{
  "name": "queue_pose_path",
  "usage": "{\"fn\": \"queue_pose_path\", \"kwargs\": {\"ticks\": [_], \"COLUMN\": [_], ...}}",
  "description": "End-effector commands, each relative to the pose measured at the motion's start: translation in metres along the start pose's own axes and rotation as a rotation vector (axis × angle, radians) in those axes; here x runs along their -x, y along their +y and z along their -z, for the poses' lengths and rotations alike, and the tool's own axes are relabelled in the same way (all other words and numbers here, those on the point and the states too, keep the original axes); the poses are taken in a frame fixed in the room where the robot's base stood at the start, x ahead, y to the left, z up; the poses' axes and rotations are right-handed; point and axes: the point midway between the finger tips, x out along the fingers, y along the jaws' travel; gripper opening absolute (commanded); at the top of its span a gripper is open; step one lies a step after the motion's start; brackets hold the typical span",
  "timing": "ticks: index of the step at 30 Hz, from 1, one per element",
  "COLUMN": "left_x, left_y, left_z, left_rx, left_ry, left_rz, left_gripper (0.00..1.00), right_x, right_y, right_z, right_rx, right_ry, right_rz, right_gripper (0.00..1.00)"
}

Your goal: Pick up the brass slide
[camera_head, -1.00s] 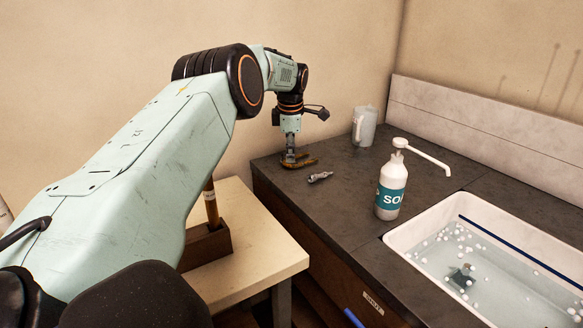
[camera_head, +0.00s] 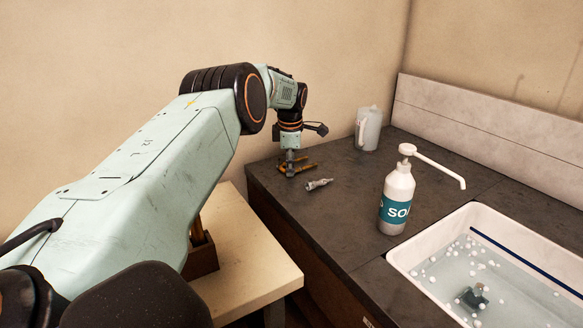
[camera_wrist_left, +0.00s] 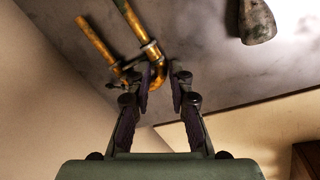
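The brass slide (camera_head: 309,167) is a U-shaped piece of worn yellow tubing lying on the dark worktop near its left end. My left gripper (camera_head: 290,172) points down at it, at the near-left end of the slide. In the left wrist view, the bent end of the slide (camera_wrist_left: 158,72) sits between the fingertips of the gripper (camera_wrist_left: 162,75). The fingers are apart, with a gap on the right side, and the slide's tubes stretch up and left. Whether the left finger touches the brass cannot be told. My right gripper is not in view.
A small grey metal part (camera_head: 319,184) lies just right of the slide; it also shows in the wrist view (camera_wrist_left: 257,20). A jug (camera_head: 368,128), a soap bottle (camera_head: 396,196) and a water-filled sink (camera_head: 420,246) stand farther right. A pale table (camera_head: 255,262) is below the arm.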

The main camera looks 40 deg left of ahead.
Motion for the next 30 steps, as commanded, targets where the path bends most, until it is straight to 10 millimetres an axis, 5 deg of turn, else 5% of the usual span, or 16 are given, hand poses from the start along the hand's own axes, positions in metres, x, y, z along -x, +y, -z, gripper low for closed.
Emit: {"fn": "queue_pose_path", "kwargs": {"ticks": [9, 22, 30], "left_x": [-0.001, -0.001, 0.040], "left_y": [0.002, 0.004, 0.013], "left_z": [0.000, 0.000, -0.001], "left_rx": [0.001, 0.000, 0.001], "left_ry": [0.000, 0.003, -0.001], "left_rz": [0.002, 0.003, -0.001], "left_gripper": [0.00, 0.00, 0.00], "right_x": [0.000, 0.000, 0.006], "right_y": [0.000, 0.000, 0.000], "right_z": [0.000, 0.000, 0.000], "right_rx": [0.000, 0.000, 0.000], "right_ry": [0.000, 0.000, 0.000], "right_rz": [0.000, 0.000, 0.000], "right_gripper": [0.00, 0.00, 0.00]}}
